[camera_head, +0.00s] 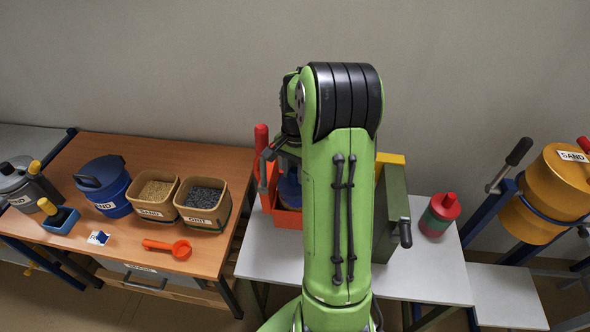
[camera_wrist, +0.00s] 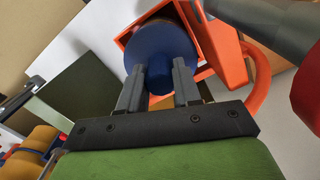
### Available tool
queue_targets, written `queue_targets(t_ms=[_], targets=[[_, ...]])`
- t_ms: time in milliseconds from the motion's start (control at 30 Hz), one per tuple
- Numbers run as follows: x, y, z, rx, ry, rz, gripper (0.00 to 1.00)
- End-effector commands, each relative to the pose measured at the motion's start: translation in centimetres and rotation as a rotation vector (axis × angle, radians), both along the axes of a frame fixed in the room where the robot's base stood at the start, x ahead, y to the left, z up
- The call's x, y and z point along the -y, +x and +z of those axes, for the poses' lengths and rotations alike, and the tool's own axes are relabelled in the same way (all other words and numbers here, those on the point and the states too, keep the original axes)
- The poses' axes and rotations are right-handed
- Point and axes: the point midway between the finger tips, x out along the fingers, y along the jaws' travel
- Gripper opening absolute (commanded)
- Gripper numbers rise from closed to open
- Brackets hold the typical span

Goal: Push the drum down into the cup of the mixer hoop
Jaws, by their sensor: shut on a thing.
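My gripper (camera_wrist: 160,82) is shut on the stubby knob of a blue round piece (camera_wrist: 156,48) in the wrist view. This piece stands in an orange open-topped holder (camera_wrist: 207,73), which also shows in the head view (camera_head: 286,217). My arm hides most of it and the gripper there. I cannot tell whether the blue piece is a drum or a lid. At the far right of the head view, a yellow drum (camera_head: 555,185) marked SAND sits tilted in a blue hoop (camera_head: 530,208) on a stand with a black-gripped crank (camera_head: 513,158). How deep it sits is unclear.
A green upright box (camera_head: 392,225) with a black handle stands right of my arm. A red-topped jar (camera_head: 439,215) stands on the grey table (camera_head: 418,270). The wooden table (camera_head: 118,245) at left holds a blue bucket (camera_head: 104,186), two bins and an orange scoop (camera_head: 168,248).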

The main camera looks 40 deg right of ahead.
Motion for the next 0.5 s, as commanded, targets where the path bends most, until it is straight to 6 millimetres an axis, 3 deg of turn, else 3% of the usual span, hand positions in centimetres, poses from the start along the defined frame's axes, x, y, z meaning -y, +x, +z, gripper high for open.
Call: queue_targets(t_ms=[33,67,233,500], targets=[[0.0,0.02,-0.17,0.001,-0.001,0.0,0.0],[0.01,0.02,-0.13,0.001,-0.001,0.0,0.36],[0.01,0.01,-0.06,0.001,-0.001,0.0,0.62],[-0.01,-0.01,-0.05,-0.001,0.001,0.0,0.63]])
